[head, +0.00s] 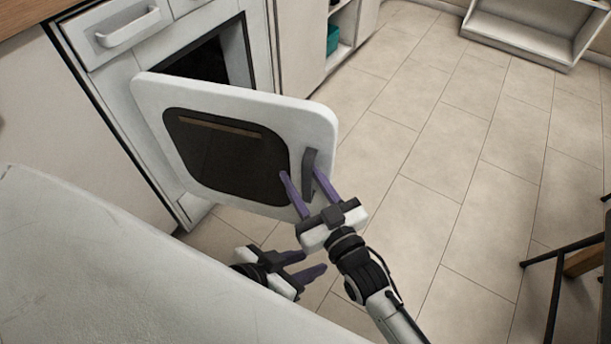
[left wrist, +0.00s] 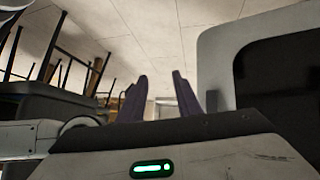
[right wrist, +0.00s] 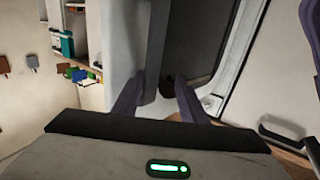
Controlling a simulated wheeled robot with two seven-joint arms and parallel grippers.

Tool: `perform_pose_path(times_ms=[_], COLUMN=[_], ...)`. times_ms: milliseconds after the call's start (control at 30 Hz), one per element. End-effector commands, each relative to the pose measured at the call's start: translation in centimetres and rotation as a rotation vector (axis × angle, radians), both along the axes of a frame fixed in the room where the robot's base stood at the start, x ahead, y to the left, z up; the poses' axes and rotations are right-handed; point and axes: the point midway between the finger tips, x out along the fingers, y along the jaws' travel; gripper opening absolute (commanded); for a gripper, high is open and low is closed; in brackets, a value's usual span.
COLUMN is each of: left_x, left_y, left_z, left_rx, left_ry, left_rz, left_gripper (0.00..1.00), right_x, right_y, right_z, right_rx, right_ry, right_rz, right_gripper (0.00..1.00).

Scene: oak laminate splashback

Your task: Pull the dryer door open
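The dryer door (head: 235,97), white with a dark window (head: 225,155), stands swung well out from the dark opening (head: 200,62) of the dryer. Its dark grey handle (head: 308,180) is on the door's right side. My right gripper (head: 302,174) has its purple fingers on either side of the handle. In the right wrist view the handle (right wrist: 158,50) runs between the fingers, close to the left one, with a gap to the right one. My left gripper (head: 312,264) is below the door, open and empty. The door also shows at the right of the left wrist view (left wrist: 215,60).
A white worktop (head: 100,265) fills the lower left. A drawer with a handle (head: 128,27) is above the dryer opening. An open shelf with a teal item (head: 333,38) stands behind. Dark-legged furniture (head: 565,262) is at right. The tiled floor (head: 450,150) between is clear.

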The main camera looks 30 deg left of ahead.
Motion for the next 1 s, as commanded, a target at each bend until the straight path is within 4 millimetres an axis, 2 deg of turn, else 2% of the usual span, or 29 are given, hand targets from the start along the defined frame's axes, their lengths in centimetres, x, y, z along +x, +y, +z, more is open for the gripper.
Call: perform_pose_path(times_ms=[700, 867, 1000], left_x=[0.1, -0.1, -0.6], left_y=[0.0, 0.5, 1.1], left_z=[0.2, 0.7, 1.2], left_rx=[0.000, 0.002, 0.001], left_ry=[-0.001, -0.019, -0.037], left_rz=[0.001, 0.018, 0.041], left_gripper=[0.31, 0.31, 0.31], right_x=[0.1, -1.1, -2.7], right_y=[-0.5, -2.1, -4.5], right_z=[0.1, 0.2, 0.3], right_rx=[0.003, 0.000, 0.001], right_ry=[-0.001, 0.001, 0.002], right_rz=[-0.005, -0.006, -0.006], right_gripper=[0.38, 0.38, 0.38])
